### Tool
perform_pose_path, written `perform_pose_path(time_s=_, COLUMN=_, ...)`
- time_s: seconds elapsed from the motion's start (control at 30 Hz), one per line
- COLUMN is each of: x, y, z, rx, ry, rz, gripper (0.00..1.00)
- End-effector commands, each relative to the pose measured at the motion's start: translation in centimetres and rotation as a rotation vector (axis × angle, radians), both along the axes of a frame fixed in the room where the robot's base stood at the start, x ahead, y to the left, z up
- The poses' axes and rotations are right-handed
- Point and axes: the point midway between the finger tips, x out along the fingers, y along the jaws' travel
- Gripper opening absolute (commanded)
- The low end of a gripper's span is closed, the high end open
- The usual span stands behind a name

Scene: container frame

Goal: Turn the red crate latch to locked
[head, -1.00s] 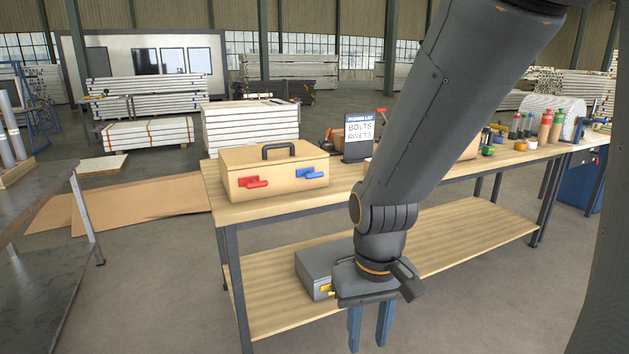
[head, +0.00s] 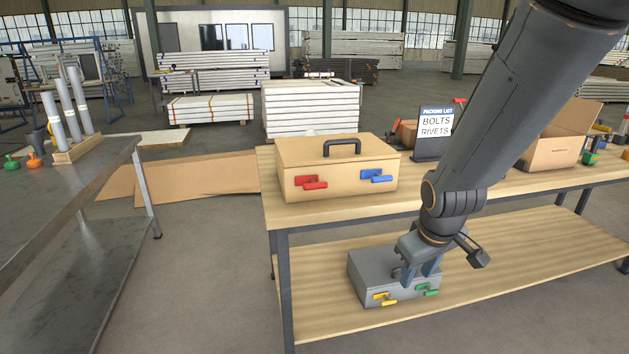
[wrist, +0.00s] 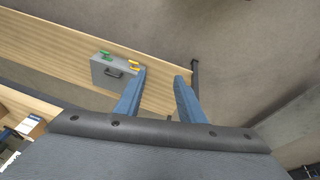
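The tan crate (head: 345,158) with a black top handle stands on the upper bench top in the head view. Its front carries a red latch (head: 311,183) at left and a blue latch (head: 377,176) at right. The red latch's lever lies about level. My gripper (head: 420,277) is lower and to the right of the crate, in front of the lower shelf. In the wrist view my gripper (wrist: 161,76) is open, with its two blue fingers apart and nothing between them. The red latch is not in the wrist view.
A grey case (head: 370,275) with yellow and green latches lies on the lower shelf (head: 510,270); it also shows in the wrist view (wrist: 112,73). A packing list sign (head: 435,128) and open carton (head: 560,145) stand right of the crate. A metal table (head: 60,180) is at left.

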Motion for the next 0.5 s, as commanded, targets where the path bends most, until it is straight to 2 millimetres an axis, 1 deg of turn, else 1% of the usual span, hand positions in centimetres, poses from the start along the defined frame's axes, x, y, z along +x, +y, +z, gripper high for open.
perform_pose_path(time_s=0.03, x=3.6, y=0.5, z=0.4, rx=-0.032, ry=-0.08, rz=0.118, gripper=0.36)
perform_pose_path(time_s=0.07, x=5.8, y=0.8, z=0.6, rx=-0.054, ry=-0.133, rz=0.194, gripper=0.36)
perform_pose_path(time_s=0.1, x=8.6, y=1.5, z=0.9, rx=-0.083, ry=-0.206, rz=0.295, gripper=0.36)
perform_pose_path(time_s=0.17, x=12.4, y=2.9, z=1.4, rx=-0.128, ry=-0.316, rz=0.445, gripper=0.36)
perform_pose_path(time_s=0.2, x=14.8, y=4.0, z=1.8, rx=-0.16, ry=-0.392, rz=0.542, gripper=0.36)
perform_pose_path(time_s=0.27, x=17.9, y=6.0, z=2.3, rx=-0.208, ry=-0.508, rz=0.686, gripper=0.36)
perform_pose_path(time_s=0.3, x=19.7, y=7.4, z=2.7, rx=-0.239, ry=-0.585, rz=0.778, gripper=0.36)
perform_pose_path(time_s=0.33, x=20.9, y=8.5, z=3.0, rx=-0.262, ry=-0.645, rz=0.844, gripper=0.36)
perform_pose_path(time_s=0.4, x=23.0, y=11.1, z=3.7, rx=-0.317, ry=-0.779, rz=0.982, gripper=0.36)
perform_pose_path(time_s=0.5, x=24.7, y=14.3, z=4.5, rx=-0.383, ry=-0.954, rz=1.134, gripper=0.36)
